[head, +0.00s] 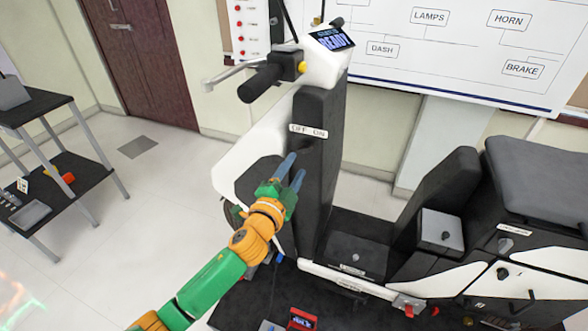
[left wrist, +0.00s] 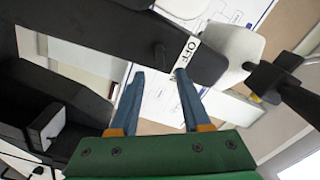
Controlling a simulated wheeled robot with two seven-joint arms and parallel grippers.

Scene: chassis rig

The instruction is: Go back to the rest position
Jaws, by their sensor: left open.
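My left gripper (head: 290,172) is in the middle of the head view, its arm coming in from the lower left. Its two blue fingers are apart with nothing between them. It is in front of the dark column of a scooter-like rig (head: 318,110), below the OFF/ON label (head: 309,131). In the left wrist view, the open fingers (left wrist: 158,85) point toward the dark column (left wrist: 105,40) and its OFF/ON label (left wrist: 187,55). I cannot tell whether the fingertips touch the column. A small dark stub (left wrist: 159,55) stands out beside the label. My right gripper is not in view.
The handlebar grip (head: 262,84) sticks out left above my gripper. The READY display (head: 331,40) tops the column. The rig's seat (head: 535,170) is at right. A shelf table (head: 62,180) stands at left. Small items, including a red box (head: 302,319), lie on the dark platform below. Floor between is clear.

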